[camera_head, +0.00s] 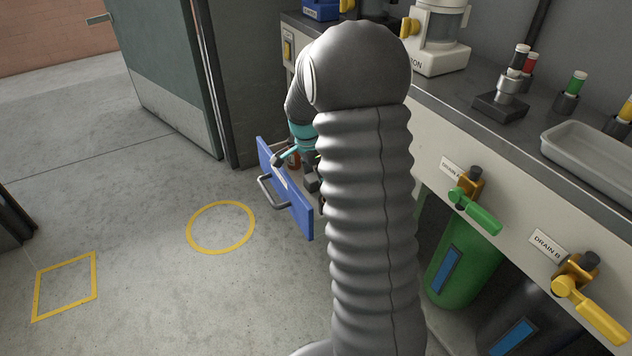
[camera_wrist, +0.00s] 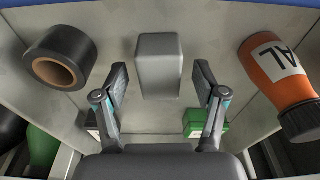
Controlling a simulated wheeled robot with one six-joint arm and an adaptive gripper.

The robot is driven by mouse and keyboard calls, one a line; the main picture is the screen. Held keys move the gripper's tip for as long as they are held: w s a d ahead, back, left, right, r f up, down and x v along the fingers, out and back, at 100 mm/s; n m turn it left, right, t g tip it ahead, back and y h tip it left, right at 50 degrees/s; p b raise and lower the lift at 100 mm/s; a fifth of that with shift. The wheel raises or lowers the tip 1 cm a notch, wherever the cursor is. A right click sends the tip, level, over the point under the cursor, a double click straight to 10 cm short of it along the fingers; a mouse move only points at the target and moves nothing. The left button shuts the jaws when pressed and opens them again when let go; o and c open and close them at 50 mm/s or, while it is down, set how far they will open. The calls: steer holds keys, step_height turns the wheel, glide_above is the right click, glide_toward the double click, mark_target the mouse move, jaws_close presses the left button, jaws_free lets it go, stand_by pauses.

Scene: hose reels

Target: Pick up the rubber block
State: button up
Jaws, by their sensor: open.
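In the wrist view, a grey block (camera_wrist: 158,66), which looks like the rubber block, stands in the open drawer near the top middle. My gripper (camera_wrist: 161,85) is open. Its two fingers reach into the drawer, one on each side of the block's lower part, with gaps between the pads and the block; I cannot tell the height difference. In the head view, my grey arm hides the block and most of the drawer's inside. The open drawer shows by its blue front (camera_head: 291,208).
Also in the drawer are a black tape roll (camera_wrist: 61,57), an orange bottle (camera_wrist: 276,70) and a green box (camera_wrist: 205,122). Drain valves with a green handle (camera_head: 475,213) and a yellow handle (camera_head: 590,310) stick out below the counter (camera_head: 455,120). The floor at left is clear.

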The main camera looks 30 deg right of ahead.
steer(key=shift+f, duration=0.2)
steer(key=c, duration=1.3)
steer(key=shift+r, duration=0.15)
